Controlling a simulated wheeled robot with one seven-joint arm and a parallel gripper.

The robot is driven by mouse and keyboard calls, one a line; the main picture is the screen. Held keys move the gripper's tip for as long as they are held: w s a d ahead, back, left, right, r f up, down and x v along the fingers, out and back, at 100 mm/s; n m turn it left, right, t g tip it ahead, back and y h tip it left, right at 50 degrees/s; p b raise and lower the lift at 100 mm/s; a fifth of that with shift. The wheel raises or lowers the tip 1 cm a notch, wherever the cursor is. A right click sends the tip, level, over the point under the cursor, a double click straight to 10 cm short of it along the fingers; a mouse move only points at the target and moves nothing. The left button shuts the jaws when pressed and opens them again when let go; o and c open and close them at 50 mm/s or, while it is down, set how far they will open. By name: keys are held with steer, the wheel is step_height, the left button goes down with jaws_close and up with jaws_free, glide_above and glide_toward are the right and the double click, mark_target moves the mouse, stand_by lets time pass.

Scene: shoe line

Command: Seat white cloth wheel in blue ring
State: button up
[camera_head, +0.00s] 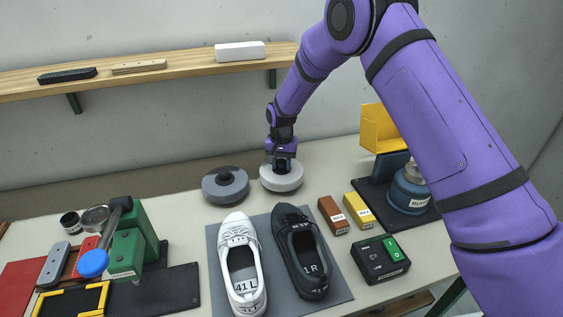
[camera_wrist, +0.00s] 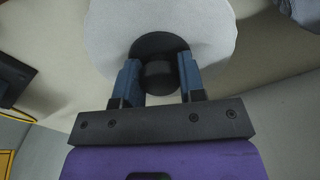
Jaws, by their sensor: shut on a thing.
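The white cloth wheel (camera_head: 281,180) is a thick pale disc at the back middle of the table. My gripper (camera_head: 283,160) is above it, shut on its dark hub. In the wrist view the blue fingers of my gripper (camera_wrist: 158,78) stand on both sides of the black hub, and the white wheel (camera_wrist: 205,35) spreads out beyond them. The wheel looks level; I cannot tell if it touches the table.
A grey wheel (camera_head: 226,188) lies close on the left. A white shoe (camera_head: 236,226) and a black shoe (camera_head: 296,219) lie on a grey mat in front. Brown (camera_head: 332,217) and yellow (camera_head: 358,211) blocks and a blue machine (camera_head: 408,192) stand to the right. A green press (camera_head: 127,250) is at left.

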steer(key=o, duration=0.8)
